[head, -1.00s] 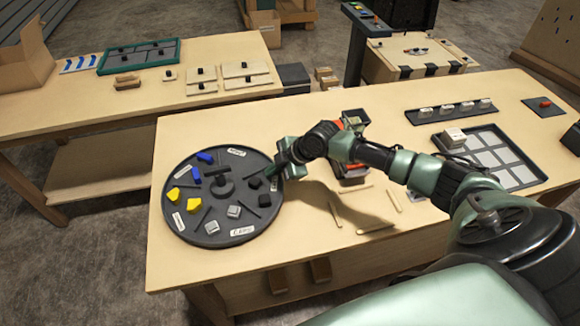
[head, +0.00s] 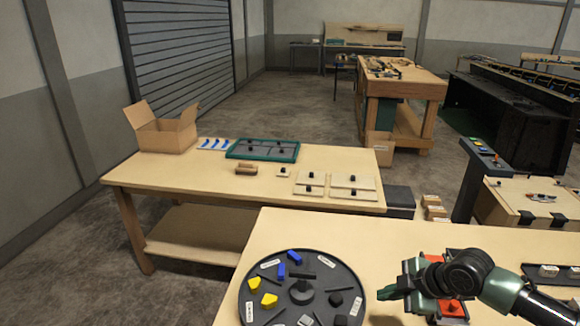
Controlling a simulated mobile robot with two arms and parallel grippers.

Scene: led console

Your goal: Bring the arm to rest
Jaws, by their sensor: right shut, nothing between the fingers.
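My right gripper (head: 392,289) is shut and empty, just right of the round dark tray's rim, above the near table. My right arm comes in from the lower right. The round tray (head: 330,273) holds blue, yellow, grey and black pieces in labelled sections around a central knob; its lower edge is cut off by the frame. My left gripper does not show.
A red and dark item (head: 453,308) sits partly behind my arm on the near table (head: 400,228). A second table (head: 210,173) carries an open cardboard box (head: 163,130), a green-framed tray (head: 263,149) and small boards. A console post (head: 478,180) stands at right.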

